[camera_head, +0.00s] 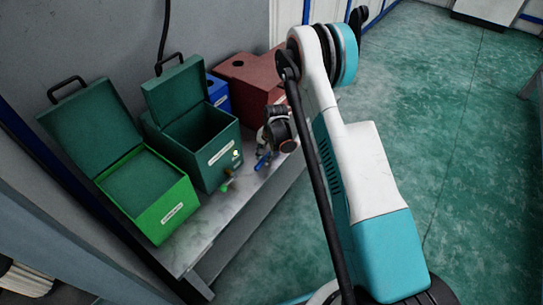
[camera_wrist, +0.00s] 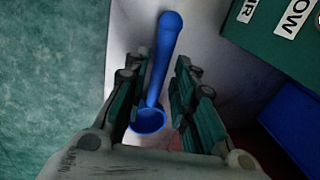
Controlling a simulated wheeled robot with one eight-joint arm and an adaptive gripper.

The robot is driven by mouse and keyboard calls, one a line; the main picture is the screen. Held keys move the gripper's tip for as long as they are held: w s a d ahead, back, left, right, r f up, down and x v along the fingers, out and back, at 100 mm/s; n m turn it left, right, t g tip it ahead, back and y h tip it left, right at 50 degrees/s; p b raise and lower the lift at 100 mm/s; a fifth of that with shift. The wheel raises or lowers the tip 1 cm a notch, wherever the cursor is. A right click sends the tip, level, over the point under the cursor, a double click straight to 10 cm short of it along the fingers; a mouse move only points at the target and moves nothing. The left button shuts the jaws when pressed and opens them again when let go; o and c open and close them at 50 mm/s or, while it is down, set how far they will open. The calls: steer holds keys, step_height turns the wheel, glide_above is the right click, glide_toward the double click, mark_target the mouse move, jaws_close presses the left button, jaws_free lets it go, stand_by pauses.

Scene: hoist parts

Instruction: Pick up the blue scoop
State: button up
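The blue scoop (camera_wrist: 166,42) lies on a pale bench top in the wrist view, its rounded handle pointing up the picture and its round bowl toward my gripper. My gripper (camera_wrist: 158,84) is open, with one finger on each side of the scoop's lower handle and bowl. A gap shows between the scoop and the right finger; whether the left finger touches it I cannot tell. In the head view the blue scoop (camera_head: 262,163) shows small near the bench's front edge, just below my gripper (camera_head: 268,147), partly hidden by it.
An open bright green box (camera_head: 165,212) and an open dark green box (camera_head: 218,165) stand on the bench (camera_head: 232,215). A blue box (camera_head: 219,93) and a dark red box (camera_head: 255,85) are behind.

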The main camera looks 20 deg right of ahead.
steer(key=shift+w+f, duration=0.2)
steer(key=shift+f, duration=0.75)
jaws_close()
steer(key=shift+r, duration=0.1)
step_height(320, 180, up, 20)
steer(key=p, duration=0.6)
steer(key=shift+p, duration=0.35)
